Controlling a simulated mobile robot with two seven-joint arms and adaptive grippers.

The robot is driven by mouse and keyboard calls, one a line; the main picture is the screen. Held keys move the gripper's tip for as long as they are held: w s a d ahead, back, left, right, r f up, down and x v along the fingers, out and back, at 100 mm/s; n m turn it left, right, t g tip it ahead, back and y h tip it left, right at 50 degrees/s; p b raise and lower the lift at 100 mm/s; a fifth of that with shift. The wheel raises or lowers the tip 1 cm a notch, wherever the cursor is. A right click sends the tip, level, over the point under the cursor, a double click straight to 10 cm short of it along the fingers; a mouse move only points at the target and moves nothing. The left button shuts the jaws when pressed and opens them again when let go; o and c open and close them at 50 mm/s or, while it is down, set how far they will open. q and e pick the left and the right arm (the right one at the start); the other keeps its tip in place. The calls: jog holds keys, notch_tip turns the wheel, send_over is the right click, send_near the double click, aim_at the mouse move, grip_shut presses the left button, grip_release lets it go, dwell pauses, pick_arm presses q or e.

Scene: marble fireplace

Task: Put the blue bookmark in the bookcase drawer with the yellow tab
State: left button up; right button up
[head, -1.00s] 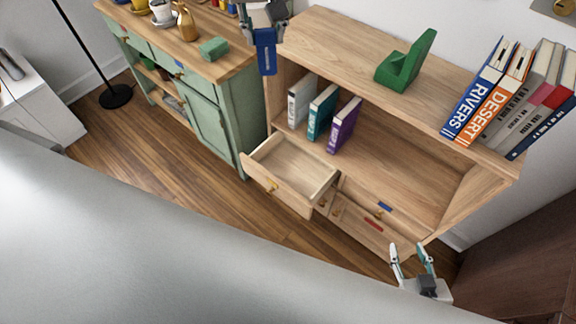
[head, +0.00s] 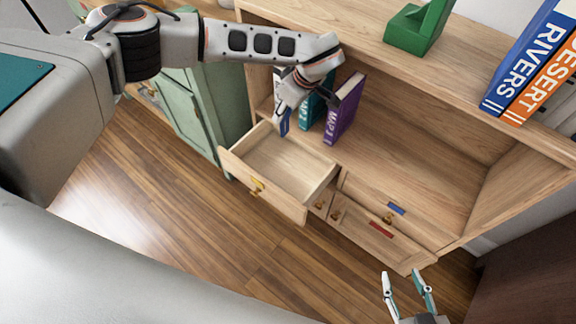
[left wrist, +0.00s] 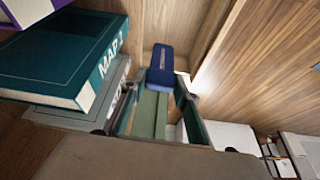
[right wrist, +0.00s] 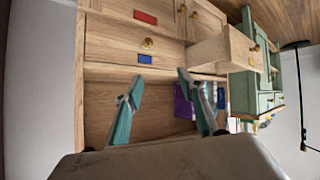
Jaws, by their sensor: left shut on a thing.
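The blue bookmark (left wrist: 160,68) is held between the fingers of my left gripper (left wrist: 155,100) in the left wrist view. In the head view my left gripper (head: 285,112) is in front of the books, just above the open drawer's back left corner, with only a sliver of the bookmark (head: 284,126) showing. My right gripper (head: 403,280) is open and empty, low in front of the bookcase.
A closed drawer with a blue tab (head: 397,209) and another with a red tab (head: 381,230) are to the right. Teal (head: 312,110) and purple (head: 343,112) books stand on the shelf close to my left gripper. A green cabinet (head: 205,110) stands at left.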

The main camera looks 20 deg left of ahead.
aim_at(284, 132)
pick_arm(q)
jog(key=f, duration=0.2)
jog(key=f+b, duration=0.1)
jog(key=f, duration=0.4)
jog(key=shift+s+f+b, duration=0.35)
jog(key=shift+b, duration=0.05)
notch_tip(284, 132, down, 10)
jog(key=b, duration=0.3)
jog(key=shift+f+b, duration=0.15)
jog(key=shift+b, duration=0.25)
jog(key=o, duration=0.9)
pick_arm(e)
jog(key=shift+m+t+y, duration=0.4)
jog(key=shift+m+y, duration=0.1)
jog(key=a, duration=0.3)
jog(key=w+a, duration=0.1)
jog(key=shift+a+r, duration=0.2)
jog(key=shift+r, duration=0.2)
